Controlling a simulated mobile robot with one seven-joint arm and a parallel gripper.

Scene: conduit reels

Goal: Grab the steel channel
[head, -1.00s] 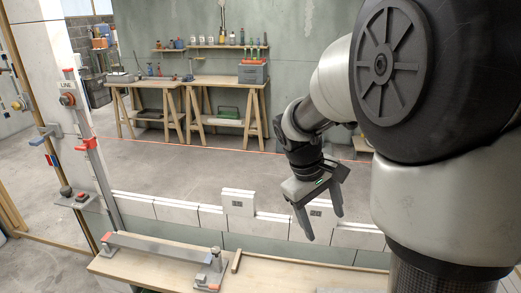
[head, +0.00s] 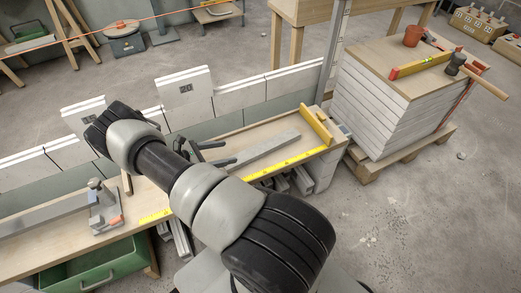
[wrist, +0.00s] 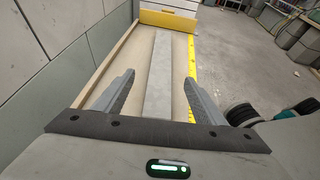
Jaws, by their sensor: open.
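A long, straight grey bar, which looks like the steel channel (head: 268,150), lies flat on the wooden bench (head: 235,141). In the wrist view the channel (wrist: 160,75) runs away from me between the two fingers. My gripper (head: 229,153) is at the channel's near left end in the head view, its fingers open. In the wrist view the gripper (wrist: 160,78) has one finger on each side of the channel, with a gap to both. The channel's near end is hidden behind the gripper body. I cannot tell the height of the fingertips above the bench.
A yellow strip (head: 290,164) runs along the bench's front edge, with a yellow end stop (head: 316,125) at the far end. White blocks (head: 190,93) form a low wall behind. Another grey bar (head: 45,214) lies at left beside a clamp (head: 103,205).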

